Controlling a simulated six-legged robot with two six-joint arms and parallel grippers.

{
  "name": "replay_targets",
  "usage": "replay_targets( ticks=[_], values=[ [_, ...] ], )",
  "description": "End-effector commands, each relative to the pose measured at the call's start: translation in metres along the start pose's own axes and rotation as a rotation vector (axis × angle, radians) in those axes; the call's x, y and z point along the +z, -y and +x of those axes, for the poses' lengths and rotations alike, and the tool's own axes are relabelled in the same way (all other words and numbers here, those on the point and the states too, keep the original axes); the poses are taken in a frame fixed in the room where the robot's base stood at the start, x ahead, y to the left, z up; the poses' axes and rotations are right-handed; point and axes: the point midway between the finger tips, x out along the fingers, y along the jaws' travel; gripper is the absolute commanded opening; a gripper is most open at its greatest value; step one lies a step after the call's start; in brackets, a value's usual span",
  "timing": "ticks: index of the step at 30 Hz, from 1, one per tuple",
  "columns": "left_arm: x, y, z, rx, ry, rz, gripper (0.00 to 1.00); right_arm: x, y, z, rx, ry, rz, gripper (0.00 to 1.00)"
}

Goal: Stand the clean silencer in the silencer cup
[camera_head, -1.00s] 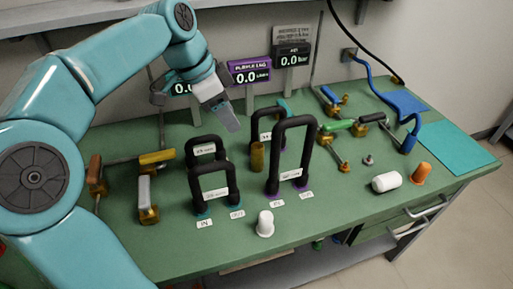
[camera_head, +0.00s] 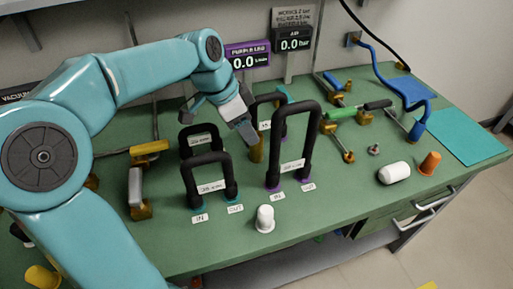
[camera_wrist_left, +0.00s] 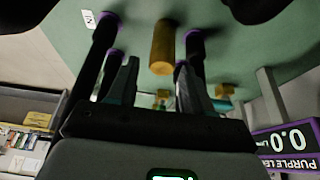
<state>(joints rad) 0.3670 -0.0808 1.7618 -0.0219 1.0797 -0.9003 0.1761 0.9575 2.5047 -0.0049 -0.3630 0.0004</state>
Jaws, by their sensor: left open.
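A brass-coloured cylinder (camera_head: 257,150) stands upright on the bench between the black hoops, partly hidden by my left gripper. In the left wrist view the cylinder (camera_wrist_left: 162,48) shows between and beyond the fingers, apart from them. My left gripper (camera_head: 246,136) is open and empty, just above it; its fingers also show in the left wrist view (camera_wrist_left: 158,82). A white capped piece (camera_head: 265,219) stands at the front, and a white cylinder (camera_head: 394,173) lies at the right. I cannot tell for sure which piece is the clean silencer or which is the silencer cup. My right gripper is out of view.
Tall black hoops (camera_head: 312,110) and lower ones (camera_head: 228,163) stand close around the gripper. An orange cone (camera_head: 430,163), a blue hose (camera_head: 413,88) and a teal mat (camera_head: 465,138) are at the right. A yellow piece (camera_head: 42,279) is at lower left. The front middle is mostly clear.

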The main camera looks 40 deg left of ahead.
Motion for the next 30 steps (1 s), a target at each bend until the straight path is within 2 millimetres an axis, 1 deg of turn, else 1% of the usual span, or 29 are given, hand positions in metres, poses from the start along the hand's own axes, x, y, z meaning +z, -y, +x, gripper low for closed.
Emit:
replay_targets(
  ticks=[6, 9, 12, 17, 18, 20, 21, 22, 23, 24, 30],
  values=[
    [-0.008, 0.004, 0.036, 0.003, 0.003, 0.001, 0.50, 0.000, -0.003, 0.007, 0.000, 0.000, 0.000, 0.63],
    [-0.008, 0.005, 0.047, 0.002, 0.002, 0.000, 0.50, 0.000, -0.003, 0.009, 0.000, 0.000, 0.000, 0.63],
    [-0.009, 0.006, 0.051, 0.001, 0.001, 0.000, 0.50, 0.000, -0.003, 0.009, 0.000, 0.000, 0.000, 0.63],
    [-0.009, 0.006, 0.050, 0.000, 0.000, -0.001, 0.50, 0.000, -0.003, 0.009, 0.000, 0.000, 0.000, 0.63],
    [-0.009, 0.006, 0.050, 0.000, 0.000, -0.001, 0.44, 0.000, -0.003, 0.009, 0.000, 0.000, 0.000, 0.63],
    [-0.009, 0.006, 0.050, 0.000, 0.000, 0.000, 0.24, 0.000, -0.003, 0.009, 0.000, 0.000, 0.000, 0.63],
    [-0.009, 0.006, 0.050, 0.000, 0.000, 0.000, 0.11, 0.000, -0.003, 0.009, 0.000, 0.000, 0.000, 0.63],
    [-0.009, 0.006, 0.050, 0.000, 0.000, 0.000, 0.02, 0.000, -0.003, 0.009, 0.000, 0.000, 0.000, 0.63],
    [-0.009, 0.006, 0.050, 0.000, 0.000, 0.000, 0.03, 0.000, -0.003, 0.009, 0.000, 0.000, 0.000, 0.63],
    [-0.009, 0.006, 0.050, 0.000, 0.000, 0.000, 0.00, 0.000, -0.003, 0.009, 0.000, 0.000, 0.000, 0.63],
    [-0.009, 0.006, 0.049, 0.000, 0.000, 0.000, 0.00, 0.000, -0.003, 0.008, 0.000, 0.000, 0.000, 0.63]
  ],
)
